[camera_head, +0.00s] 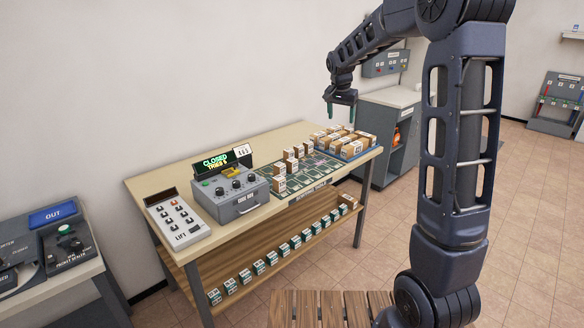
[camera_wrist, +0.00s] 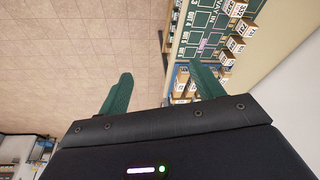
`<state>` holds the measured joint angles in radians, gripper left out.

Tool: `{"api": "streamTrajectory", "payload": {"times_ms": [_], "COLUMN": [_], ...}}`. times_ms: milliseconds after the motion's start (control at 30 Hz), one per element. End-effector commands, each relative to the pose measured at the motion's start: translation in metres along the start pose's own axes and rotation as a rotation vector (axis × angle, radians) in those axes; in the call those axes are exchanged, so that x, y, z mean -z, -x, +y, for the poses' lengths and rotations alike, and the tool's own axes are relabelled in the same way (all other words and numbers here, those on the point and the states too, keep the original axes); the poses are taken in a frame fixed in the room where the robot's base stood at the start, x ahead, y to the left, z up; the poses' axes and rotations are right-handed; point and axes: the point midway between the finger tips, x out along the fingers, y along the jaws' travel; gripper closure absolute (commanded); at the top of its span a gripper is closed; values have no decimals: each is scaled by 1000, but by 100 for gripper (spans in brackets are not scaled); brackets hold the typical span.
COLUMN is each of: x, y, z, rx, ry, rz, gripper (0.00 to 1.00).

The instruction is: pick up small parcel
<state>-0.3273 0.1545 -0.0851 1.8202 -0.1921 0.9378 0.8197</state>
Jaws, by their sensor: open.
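Several small brown parcels with white number labels (camera_head: 280,184) stand on a green marked board (camera_head: 312,172) on the wooden table. More brown parcels (camera_head: 366,138) sit in a blue tray (camera_head: 354,155) at the table's right end. I cannot tell which one is the small parcel. In the wrist view, parcels (camera_wrist: 238,45) stand on the green board (camera_wrist: 200,27) at upper right, and others (camera_wrist: 181,84) show near the right finger. My gripper (camera_head: 341,110) is open and empty, raised above the table's right end. Its green fingers show apart in the wrist view (camera_wrist: 161,72).
A grey control box (camera_head: 229,200) with a "CLOSED" sign and a white keypad panel (camera_head: 178,219) stand on the table's left half. A lower shelf (camera_head: 258,256) holds several small green-and-white boxes. A grey cabinet (camera_head: 398,150) stands right behind. Tiled floor (camera_head: 535,190) is clear at right.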

Motion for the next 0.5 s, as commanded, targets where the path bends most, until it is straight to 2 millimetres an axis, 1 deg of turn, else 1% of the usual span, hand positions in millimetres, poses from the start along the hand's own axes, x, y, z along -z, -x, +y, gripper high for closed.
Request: {"api": "streamTrajectory", "payload": {"times_ms": [33, 233, 367, 500], "x": [4, 20, 25, 26], "y": [-12, -55, -86, -122], "z": [-16, -72, -108, -147], "rx": [-9, -37, -56, -75], "ry": [-9, -66, -101, -137], "rz": [-1, 10, 20, 34], "gripper": [34, 34, 34, 34]}}
